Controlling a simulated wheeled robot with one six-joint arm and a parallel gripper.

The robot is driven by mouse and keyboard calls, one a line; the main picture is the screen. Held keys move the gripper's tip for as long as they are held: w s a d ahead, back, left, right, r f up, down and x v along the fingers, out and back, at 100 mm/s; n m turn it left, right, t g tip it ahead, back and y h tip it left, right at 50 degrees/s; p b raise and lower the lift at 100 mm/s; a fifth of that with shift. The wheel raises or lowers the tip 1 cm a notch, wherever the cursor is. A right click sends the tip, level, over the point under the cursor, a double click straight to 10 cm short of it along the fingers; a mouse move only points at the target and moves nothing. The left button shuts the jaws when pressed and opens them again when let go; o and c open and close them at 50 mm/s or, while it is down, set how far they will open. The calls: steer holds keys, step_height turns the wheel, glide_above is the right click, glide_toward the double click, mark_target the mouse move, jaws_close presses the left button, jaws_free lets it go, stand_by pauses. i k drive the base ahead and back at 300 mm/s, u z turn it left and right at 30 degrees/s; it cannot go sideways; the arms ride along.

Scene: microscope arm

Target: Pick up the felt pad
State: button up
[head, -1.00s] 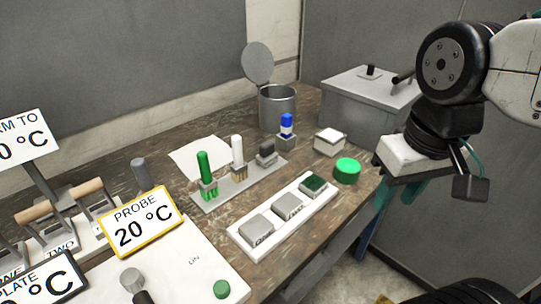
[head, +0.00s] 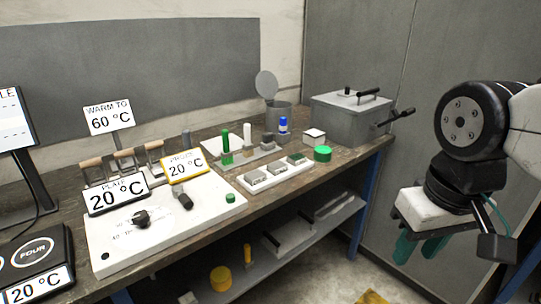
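Which object is the felt pad I cannot tell for certain. A small dark grey block (head: 268,138) stands at the right end of the grey rack, beside a white-topped tool (head: 247,139) and a green one (head: 226,147). A dark green square pad (head: 297,158) lies on the right end of a white tray (head: 263,188), beside two grey blocks. My gripper (head: 420,248) hangs at the right of the head view, beyond the bench's right end and well apart from both. Its teal fingers look spread and empty; they are partly hidden behind its body.
A green round object (head: 322,153) and a white-topped block (head: 314,135) sit right of the tray. A lidded grey box (head: 350,118) and an open canister (head: 279,117) stand behind. A white control panel (head: 160,225) fills the front left. A lower shelf (head: 285,235) holds objects.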

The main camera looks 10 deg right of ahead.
mark_target(268, 144)
steer(key=z, duration=0.55)
steer(key=i, duration=0.45)
steer(key=z, duration=0.5)
steer(key=i, duration=1.3)
steer(key=u, duration=1.1)
steer(key=i, duration=0.4)
steer(key=u, duration=0.4)
